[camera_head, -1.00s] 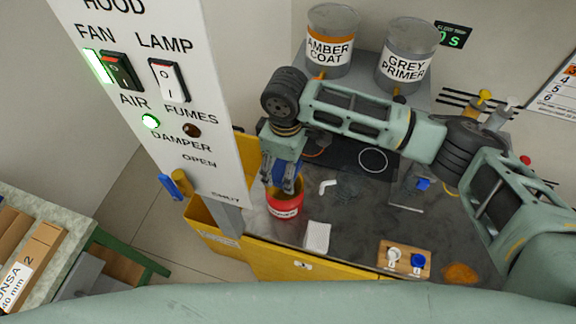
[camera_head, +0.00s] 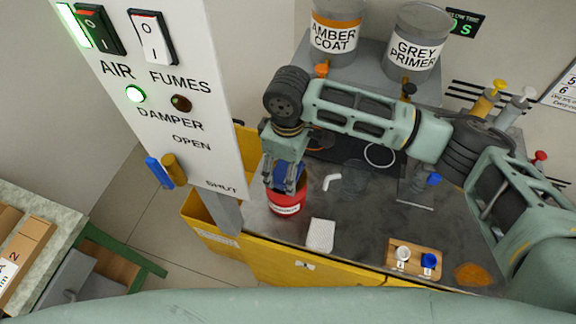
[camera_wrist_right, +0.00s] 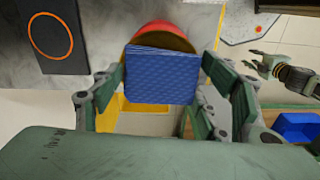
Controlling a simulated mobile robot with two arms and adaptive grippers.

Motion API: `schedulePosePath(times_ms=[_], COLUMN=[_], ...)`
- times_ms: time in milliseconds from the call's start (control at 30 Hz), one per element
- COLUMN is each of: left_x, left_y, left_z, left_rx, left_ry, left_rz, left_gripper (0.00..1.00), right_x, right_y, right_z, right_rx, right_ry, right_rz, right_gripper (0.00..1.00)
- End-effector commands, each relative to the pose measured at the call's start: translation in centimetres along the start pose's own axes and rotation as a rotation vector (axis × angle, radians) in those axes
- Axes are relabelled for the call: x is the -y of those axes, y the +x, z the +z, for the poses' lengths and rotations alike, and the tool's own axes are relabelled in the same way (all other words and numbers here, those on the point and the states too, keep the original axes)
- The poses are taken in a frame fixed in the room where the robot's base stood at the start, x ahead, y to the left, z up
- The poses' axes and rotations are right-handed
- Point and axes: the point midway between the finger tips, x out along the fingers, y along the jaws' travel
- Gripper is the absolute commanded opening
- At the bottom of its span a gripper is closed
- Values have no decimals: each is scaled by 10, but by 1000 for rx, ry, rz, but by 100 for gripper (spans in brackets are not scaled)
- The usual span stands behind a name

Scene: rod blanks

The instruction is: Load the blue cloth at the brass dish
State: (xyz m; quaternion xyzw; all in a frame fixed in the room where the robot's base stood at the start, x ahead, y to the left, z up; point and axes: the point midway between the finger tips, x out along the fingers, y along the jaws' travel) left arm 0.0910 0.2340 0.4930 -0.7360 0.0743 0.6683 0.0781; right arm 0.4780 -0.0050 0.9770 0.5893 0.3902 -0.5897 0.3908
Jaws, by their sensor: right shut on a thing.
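The blue cloth (camera_wrist_right: 160,76) is a folded, quilted pad in the right wrist view. My right gripper (camera_head: 284,188) is shut on it and points down at the red can (camera_head: 287,208). The can's brownish, shallow top, seemingly the brass dish (camera_wrist_right: 172,38), shows just past the cloth in the right wrist view. The cloth hides part of it, and I cannot tell whether they touch. My left gripper (camera_wrist_right: 262,66) shows at the upper right of the right wrist view, away from the can, with its fingers apart and nothing visible between them.
The can stands near the bench's yellow front edge (camera_head: 290,262), beside the control panel's post (camera_head: 226,212). A white pad (camera_head: 321,235), a wooden block with white and blue knobs (camera_head: 413,262) and an orange patch (camera_head: 473,274) lie to its right. Drums (camera_head: 416,45) stand behind.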

Motion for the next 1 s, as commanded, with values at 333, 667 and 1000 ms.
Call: schedulePosePath(times_ms=[333,667,1000], left_x=[0,0,0], left_y=[0,1,2], left_z=[3,3,4], left_rx=[4,5,6], left_ry=[0,-1,-1], left_rz=[0,0,0], left_gripper=[31,31,31], right_x=[0,0,0], right_y=[1,4,9], right_z=[0,0,0], right_rx=[0,0,0], right_ry=[0,0,0], right_rz=[0,0,0], right_gripper=[47,47,47])
